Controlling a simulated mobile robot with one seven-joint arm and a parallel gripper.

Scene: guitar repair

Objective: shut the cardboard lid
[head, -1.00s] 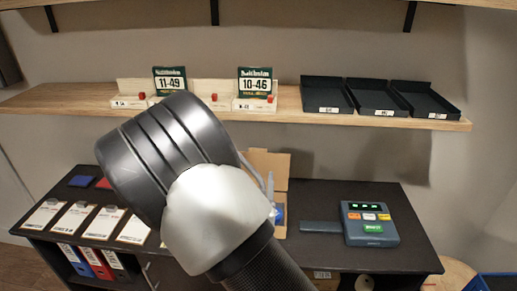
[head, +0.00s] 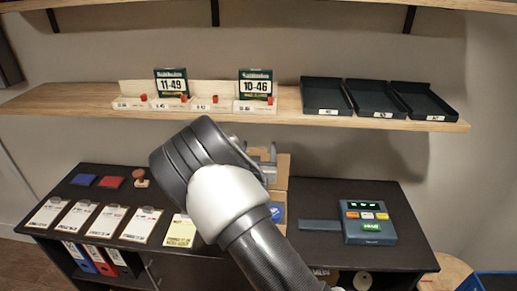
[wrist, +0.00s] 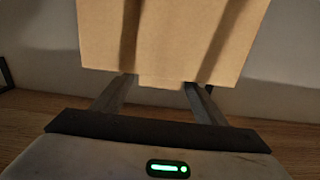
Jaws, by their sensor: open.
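The cardboard lid (head: 283,163) stands upright at the back of the cardboard box (head: 281,197), in the middle of the dark desk. The box is mostly hidden behind my arm, and something blue (head: 277,213) shows at it. In the wrist view the lid (wrist: 170,40) fills the upper middle, a flat brown panel with two dark shadow bands. My gripper (head: 267,160) is open in front of the lid. In the wrist view its fingers (wrist: 158,95) are spread, with the lid's lower edge near their tips; I cannot tell whether they touch it.
A wooden shelf (head: 300,112) above the desk carries string packs and black trays (head: 375,98). A device with green lights (head: 366,222) stands right of the box. Several clipboards (head: 90,217), ink pads (head: 112,182) and a stamp (head: 140,177) lie on the left.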

